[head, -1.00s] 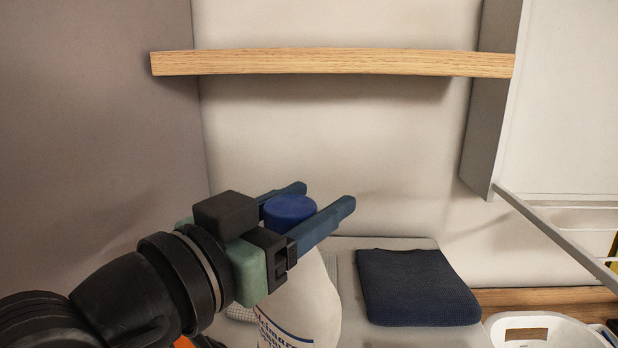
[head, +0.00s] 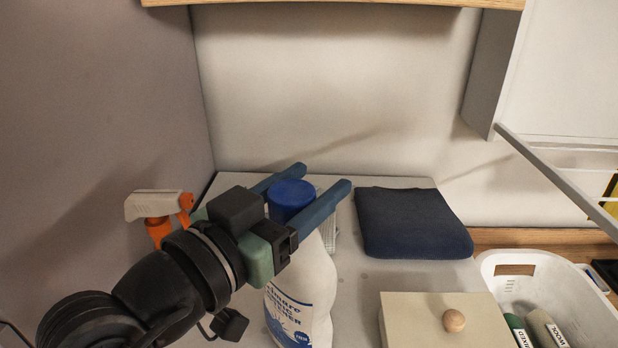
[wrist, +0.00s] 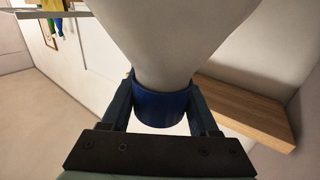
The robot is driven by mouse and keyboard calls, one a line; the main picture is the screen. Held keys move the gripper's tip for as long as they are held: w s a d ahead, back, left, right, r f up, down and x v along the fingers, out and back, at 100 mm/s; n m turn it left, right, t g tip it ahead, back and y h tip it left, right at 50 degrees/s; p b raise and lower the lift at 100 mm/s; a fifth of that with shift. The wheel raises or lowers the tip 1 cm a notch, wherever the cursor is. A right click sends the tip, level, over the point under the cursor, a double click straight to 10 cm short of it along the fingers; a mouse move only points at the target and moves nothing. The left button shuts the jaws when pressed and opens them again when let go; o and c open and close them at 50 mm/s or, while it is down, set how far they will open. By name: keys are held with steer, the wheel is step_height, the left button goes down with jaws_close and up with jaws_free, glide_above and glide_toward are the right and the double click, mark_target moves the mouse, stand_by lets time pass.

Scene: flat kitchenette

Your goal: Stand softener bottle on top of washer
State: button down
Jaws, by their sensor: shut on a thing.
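The softener bottle (head: 305,287) is white with a blue cap and printed blue lettering. My gripper (head: 316,184) is shut on its blue cap (head: 291,196), one finger on each side. The bottle hangs upright below the fingers; its lower end runs out of the head view, so I cannot tell whether it touches anything. In the wrist view the blue cap (wrist: 161,106) sits between the fingers and the white body spreads out above it. The washer top (head: 365,278) is the pale flat surface behind and beside the bottle.
A folded dark blue cloth (head: 412,222) lies at the back right of the top. A beige box with a round wooden knob (head: 453,321) is in front of it. A spray bottle (head: 160,209) stands left, behind my arm. A white basket (head: 575,318) is at right.

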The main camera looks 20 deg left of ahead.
steer(key=c, duration=0.5)
jaws_free()
steer(key=shift+f, duration=0.15)
steer(key=shift+c, duration=0.2)
steer(key=o, duration=0.4)
steer(key=shift+r, duration=0.25)
steer(key=b+v, duration=0.3)
steer(key=v, duration=0.7)
steer(key=shift+s+a+f, duration=0.15)
steer(key=shift+s+a, duration=0.05)
steer(key=shift+s, duration=0.15)
steer(key=shift+s+a+b, duration=0.15)
steer(key=shift+s+b, duration=0.15)
steer(key=shift+s, duration=0.35)
